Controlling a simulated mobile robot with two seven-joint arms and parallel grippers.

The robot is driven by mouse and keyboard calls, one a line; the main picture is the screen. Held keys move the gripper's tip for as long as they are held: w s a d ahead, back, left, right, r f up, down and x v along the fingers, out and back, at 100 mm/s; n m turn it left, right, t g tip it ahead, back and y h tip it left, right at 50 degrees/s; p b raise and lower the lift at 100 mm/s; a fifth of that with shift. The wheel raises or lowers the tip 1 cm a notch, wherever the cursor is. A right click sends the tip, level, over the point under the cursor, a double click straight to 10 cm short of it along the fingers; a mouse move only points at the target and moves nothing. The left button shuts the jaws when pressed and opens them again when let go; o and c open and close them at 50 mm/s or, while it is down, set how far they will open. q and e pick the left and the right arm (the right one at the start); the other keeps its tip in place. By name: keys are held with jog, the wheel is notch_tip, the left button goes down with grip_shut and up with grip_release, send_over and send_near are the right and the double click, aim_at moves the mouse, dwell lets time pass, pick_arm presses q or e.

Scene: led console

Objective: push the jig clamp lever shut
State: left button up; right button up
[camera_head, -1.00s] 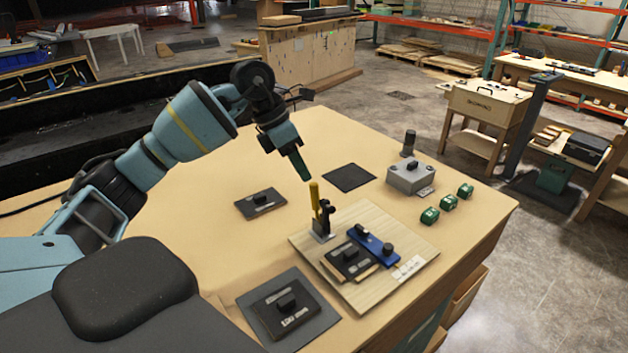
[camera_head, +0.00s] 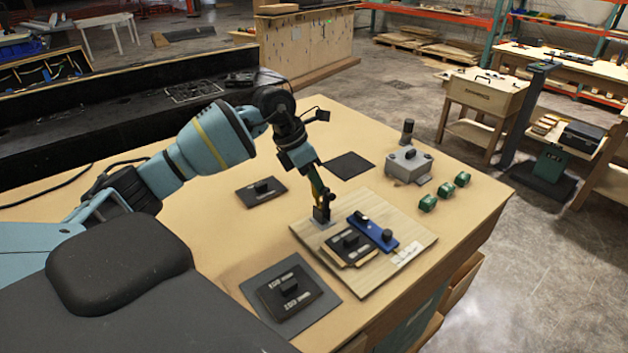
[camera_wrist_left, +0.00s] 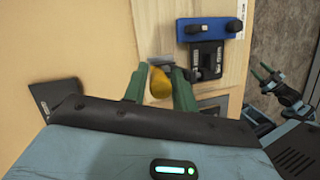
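The jig clamp (camera_head: 322,215) stands at the left corner of the light wooden jig board (camera_head: 385,270). Its lever has a yellow handle, which the wrist view shows from above (camera_wrist_left: 160,84). My left gripper (camera_head: 319,190) is down at the lever in the head view and hides most of it. In the left wrist view its green fingers (camera_wrist_left: 160,80) stand apart on both sides of the yellow handle; contact is not clear. My right gripper (camera_wrist_left: 262,69) shows at the right edge of the left wrist view, fingers apart and empty, away from the clamp.
A blue bar (camera_head: 373,231) and a black module (camera_head: 348,245) are on the board. Another module (camera_head: 289,291) lies on a grey mat in front, one (camera_head: 261,191) behind left. A grey box (camera_head: 408,163) and several green blocks (camera_head: 446,190) stand to the right.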

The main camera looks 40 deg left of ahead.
pick_arm(q)
jog(key=shift+f, duration=0.1)
grip_shut()
pick_arm(e)
jog(key=shift+s+f, duration=0.1)
jog(key=shift+f, duration=0.05)
